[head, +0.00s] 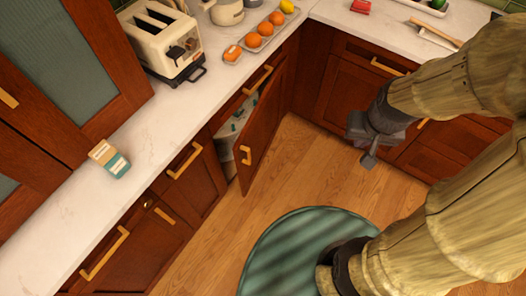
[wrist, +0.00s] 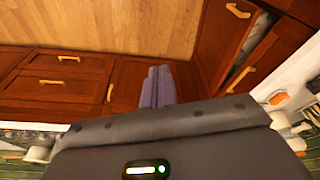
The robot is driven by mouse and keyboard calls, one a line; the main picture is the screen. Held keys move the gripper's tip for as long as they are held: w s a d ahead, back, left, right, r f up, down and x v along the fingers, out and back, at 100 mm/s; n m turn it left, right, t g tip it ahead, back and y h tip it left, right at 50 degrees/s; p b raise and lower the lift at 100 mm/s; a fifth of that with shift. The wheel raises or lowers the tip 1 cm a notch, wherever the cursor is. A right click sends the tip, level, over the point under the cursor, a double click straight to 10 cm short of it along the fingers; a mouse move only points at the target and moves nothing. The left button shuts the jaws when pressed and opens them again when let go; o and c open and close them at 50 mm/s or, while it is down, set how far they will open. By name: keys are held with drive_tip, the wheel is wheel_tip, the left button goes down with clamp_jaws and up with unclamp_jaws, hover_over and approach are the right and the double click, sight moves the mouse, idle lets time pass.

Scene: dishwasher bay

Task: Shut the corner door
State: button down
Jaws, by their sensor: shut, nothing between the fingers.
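The corner door (head: 264,128) is a red-brown wooden cabinet door and stands ajar in the head view. Its far side meets the cabinet near the inner corner, and its free edge juts out over the floor. A brass handle (head: 246,155) sits near that free edge. The door also shows at the upper right of the wrist view (wrist: 217,42). My gripper (head: 368,161) is over the floor, to the right of the door and clear of it. Its fingers (wrist: 157,86) are together and empty.
The white counter (head: 75,213) holds a toaster (head: 163,40), a small box (head: 109,158) and a tray of oranges (head: 265,29). A round green rug (head: 285,249) lies on the wooden floor. Floor between door and gripper is clear. More cabinets (head: 350,90) line the far side.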

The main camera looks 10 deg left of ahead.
drive_tip(key=w+a+f+m+y+b, duration=0.3)
drive_tip(key=a+f+m+b, duration=0.3)
drive_tip(key=f, duration=0.5)
drive_tip(key=w+a+f+m+y+b, duration=0.3)
drive_tip(key=f+m, duration=0.4)
drive_tip(key=f, duration=0.4)
drive_tip(key=w+a+f+m+y+b, duration=0.2)
drive_tip(key=w+a+f+m+b, duration=0.3)
drive_tip(key=f, duration=0.7)
drive_tip(key=a+m+b, duration=0.2)
drive_tip(key=a+b, duration=0.1)
drive_tip(key=shift+a+g+y+b, duration=0.3)
drive_tip(key=shift+a+g+y, duration=0.05)
drive_tip(key=shift+g+y, duration=0.05)
drive_tip(key=a+r+b+x, duration=0.1)
drive_tip(key=a+r+x, duration=0.1)
drive_tip(key=x, duration=1)
drive_tip(key=shift+w+a+f, duration=0.25)
drive_tip(key=shift+w+f, duration=0.05)
